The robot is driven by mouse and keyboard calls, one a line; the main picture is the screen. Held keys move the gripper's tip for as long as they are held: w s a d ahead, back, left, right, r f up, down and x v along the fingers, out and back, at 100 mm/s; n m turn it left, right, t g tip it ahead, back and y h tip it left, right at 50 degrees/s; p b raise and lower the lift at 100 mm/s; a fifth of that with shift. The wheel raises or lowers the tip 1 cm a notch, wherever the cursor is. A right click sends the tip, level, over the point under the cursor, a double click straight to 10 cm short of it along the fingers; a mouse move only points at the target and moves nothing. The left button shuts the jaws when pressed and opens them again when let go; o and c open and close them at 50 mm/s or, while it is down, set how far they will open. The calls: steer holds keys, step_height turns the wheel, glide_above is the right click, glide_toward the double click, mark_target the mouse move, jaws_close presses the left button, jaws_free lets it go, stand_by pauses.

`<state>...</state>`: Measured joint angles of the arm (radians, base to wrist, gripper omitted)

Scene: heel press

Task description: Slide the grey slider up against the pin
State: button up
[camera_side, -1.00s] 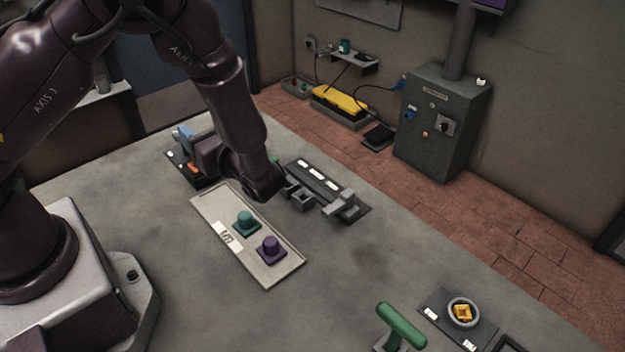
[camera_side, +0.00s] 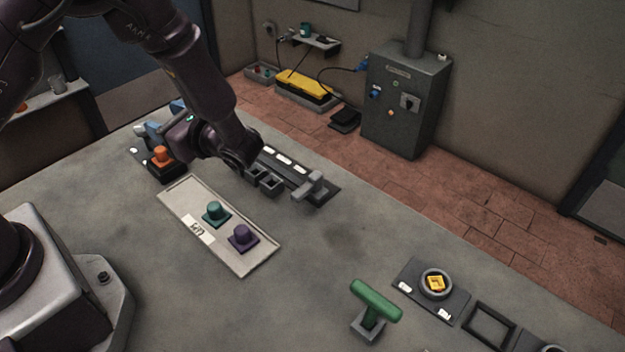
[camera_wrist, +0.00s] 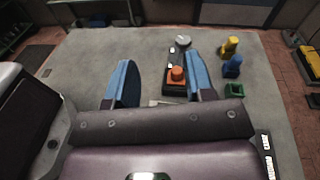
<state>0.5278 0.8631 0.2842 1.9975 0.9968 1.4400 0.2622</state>
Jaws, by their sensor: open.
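A T-shaped grey piece (camera_side: 316,186), which looks like the grey slider, sits at the right end of a dark rail (camera_side: 296,174) with white labels in the side view. I cannot make out the pin; my arm covers the rail's left end. My gripper (camera_wrist: 160,84) is open, with two blue fingers well apart and nothing held between them. In the side view it is left of the rail, by the orange knob, well away from the grey piece. The rail's labels show at the lower right edge of the wrist view (camera_wrist: 268,157).
An orange knob (camera_wrist: 177,74) on a dark plate lies beyond the fingers. Yellow (camera_wrist: 229,46) and blue (camera_wrist: 233,66) pegs and a green box (camera_wrist: 235,90) stand right. Small grey boxes (camera_side: 270,182) adjoin the rail. A tray (camera_side: 262,262) holds teal and purple knobs. A green T-handle (camera_side: 376,300) stands nearer.

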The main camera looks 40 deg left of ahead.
steer(key=w+d+f+n+g+h, duration=0.2)
steer(key=w+d+f+n+h, duration=0.15)
steer(key=n+h, duration=0.25)
steer(key=n+t+h, duration=0.5)
steer(key=n+h, duration=0.4)
steer(key=h, duration=0.2)
glide_toward(315, 174)
steer(key=f, duration=1.1)
steer(key=shift+w+d, duration=0.1)
steer(key=shift+d, duration=0.1)
jaws_close()
